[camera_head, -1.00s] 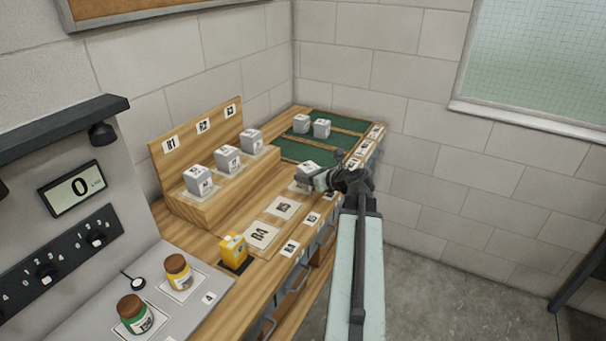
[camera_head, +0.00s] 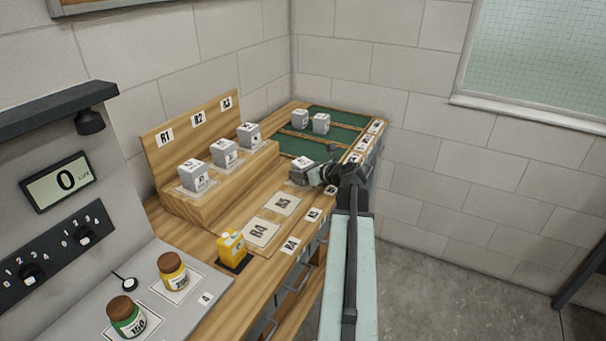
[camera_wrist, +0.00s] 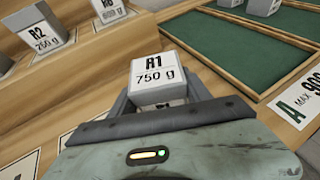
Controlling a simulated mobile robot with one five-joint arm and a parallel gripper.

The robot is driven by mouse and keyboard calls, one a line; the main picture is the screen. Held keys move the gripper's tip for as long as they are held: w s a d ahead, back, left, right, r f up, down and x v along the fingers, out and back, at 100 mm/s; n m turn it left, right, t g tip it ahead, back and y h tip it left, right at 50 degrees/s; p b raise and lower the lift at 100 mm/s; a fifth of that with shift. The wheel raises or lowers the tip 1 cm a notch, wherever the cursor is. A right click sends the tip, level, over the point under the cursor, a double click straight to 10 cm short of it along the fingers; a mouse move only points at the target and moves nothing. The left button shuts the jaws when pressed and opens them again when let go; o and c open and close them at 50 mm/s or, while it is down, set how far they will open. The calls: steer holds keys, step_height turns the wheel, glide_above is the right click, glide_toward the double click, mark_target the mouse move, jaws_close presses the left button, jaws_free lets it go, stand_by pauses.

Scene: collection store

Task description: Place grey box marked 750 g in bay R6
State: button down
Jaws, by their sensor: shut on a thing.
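The grey box (camera_head: 302,165) is held in my gripper (camera_head: 314,173) at the far end of the bench's lower row. In the wrist view the box (camera_wrist: 158,77) has a white top label that reads R1, 750 g. My gripper (camera_wrist: 158,100) is shut on it, with a finger on either side. Card R4 (camera_head: 259,231) and card R5 (camera_head: 283,204) lie bare in the lower row. The R6 spot is beyond R5, at the held box, and its marking is mostly hidden. I cannot tell whether the box touches the surface.
Three grey boxes, one of them here (camera_head: 191,173), stand on the wooden step (camera_head: 218,190). Two more (camera_head: 320,123) stand on the green-lined trays (camera_head: 308,144) behind my gripper. A yellow container (camera_head: 231,247) is near R4.

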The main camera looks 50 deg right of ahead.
steer(key=shift+s+f, duration=0.1)
steer(key=shift+c, duration=2.4)
jaws_free()
steer(key=shift+s+r, duration=0.15)
steer(key=shift+r, duration=0.2)
steer(key=p+v, duration=0.4)
steer(key=v, duration=0.6)
steer(key=shift+s+r, duration=0.2)
steer(key=shift+s, duration=0.1)
steer(key=shift+s+p, duration=0.3)
steer(key=shift+s, duration=0.15)
